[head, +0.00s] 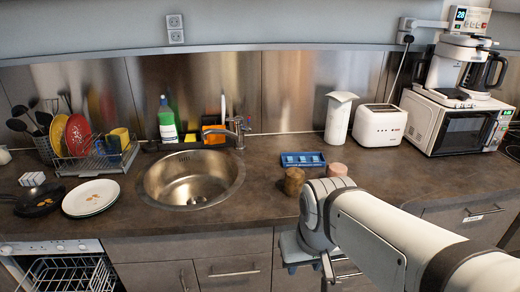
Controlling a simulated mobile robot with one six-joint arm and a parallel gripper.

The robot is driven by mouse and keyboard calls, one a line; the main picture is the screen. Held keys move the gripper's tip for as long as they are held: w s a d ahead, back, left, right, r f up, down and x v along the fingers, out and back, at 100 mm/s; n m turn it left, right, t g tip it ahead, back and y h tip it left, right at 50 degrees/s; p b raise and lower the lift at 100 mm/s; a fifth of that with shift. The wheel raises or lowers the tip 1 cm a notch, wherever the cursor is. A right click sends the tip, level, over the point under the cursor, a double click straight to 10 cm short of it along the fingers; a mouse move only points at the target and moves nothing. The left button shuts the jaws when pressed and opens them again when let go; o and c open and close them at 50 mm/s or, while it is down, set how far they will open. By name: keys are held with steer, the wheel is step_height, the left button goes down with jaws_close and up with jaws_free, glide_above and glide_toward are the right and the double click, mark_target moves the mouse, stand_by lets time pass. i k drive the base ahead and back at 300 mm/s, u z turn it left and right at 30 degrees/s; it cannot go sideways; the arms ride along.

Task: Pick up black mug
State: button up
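I cannot make out a black mug for certain in the head view. In the dish rack (95,160), a small dark blue cup-like item (112,146) sits beside a yellow one (122,136); both are too small to identify surely. My arm reaches in from the lower right. My gripper (308,258) points down in front of the counter's front edge, right of the sink. My own wrist hides most of it, and its fingers are too unclear to show whether it is open or shut.
A sink (193,178) lies at centre left. White plates (90,198) and a dark pan (40,200) are left of it. A brown cylinder (293,181), pinkish cylinder (337,169), blue tray (283,159), toaster (380,125) and microwave (428,122) stand right. An open dishwasher (65,272) is lower left.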

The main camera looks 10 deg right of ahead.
mark_target(294, 181)
steer(key=i, duration=0.95)
steer(key=z, duration=0.05)
